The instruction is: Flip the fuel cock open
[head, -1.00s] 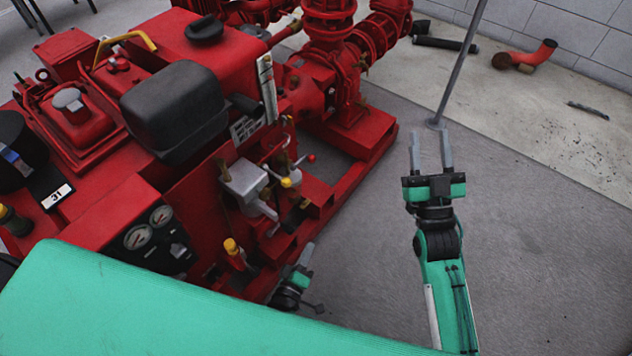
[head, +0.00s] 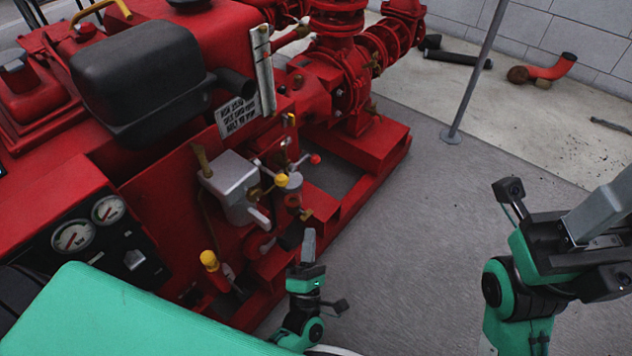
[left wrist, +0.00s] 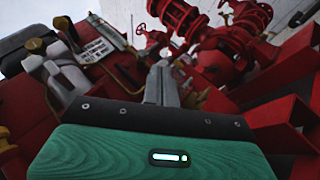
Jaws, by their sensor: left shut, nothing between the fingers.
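The red pumpset carries a small control cluster with a grey box (head: 232,178), a yellow-knobbed lever (head: 281,180) and a red ball-ended lever (head: 315,159). Another yellow knob (head: 208,260) stands lower left. I cannot tell for sure which of these is the fuel cock. My left gripper (head: 308,238) is shut and empty, its fingers pointing up just right of and below the cluster. In the left wrist view its closed fingers (left wrist: 162,84) point toward the machine. My right gripper (head: 605,210) is large at the right edge, away from the machine, its fingertips cut off.
The red base frame (head: 345,210) runs along the machine's side. A gauge panel (head: 90,235) is at lower left. A grey pole (head: 475,80) stands on the floor behind. Grey floor (head: 420,225) lies clear between the machine and my right arm.

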